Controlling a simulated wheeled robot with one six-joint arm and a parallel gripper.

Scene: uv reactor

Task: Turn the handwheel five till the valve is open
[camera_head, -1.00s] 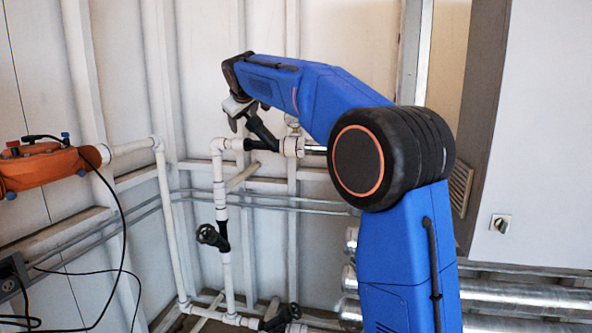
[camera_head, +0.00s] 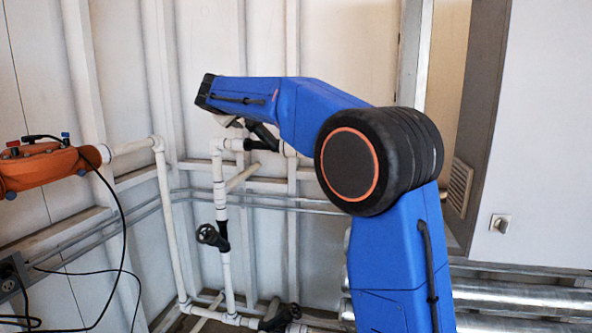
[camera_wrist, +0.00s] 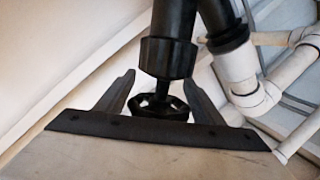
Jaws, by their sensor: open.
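A black handwheel (camera_wrist: 158,106) on a black valve stem (camera_wrist: 168,58) sits between the fingers of my gripper (camera_wrist: 159,78) in the wrist view. The gripper is open, one finger on each side of the wheel; I cannot tell whether either touches it. In the head view my blue arm hides most of this valve (camera_head: 262,138) and its wheel. No number shows, so I cannot tell by label which wheel is five.
Another black handwheel (camera_head: 210,235) is on the vertical white pipe (camera_head: 221,190), and a further black valve (camera_head: 283,318) is low down. An orange unit (camera_head: 40,168) with a black cable stands at left. Silvery ducts (camera_head: 520,297) run at lower right.

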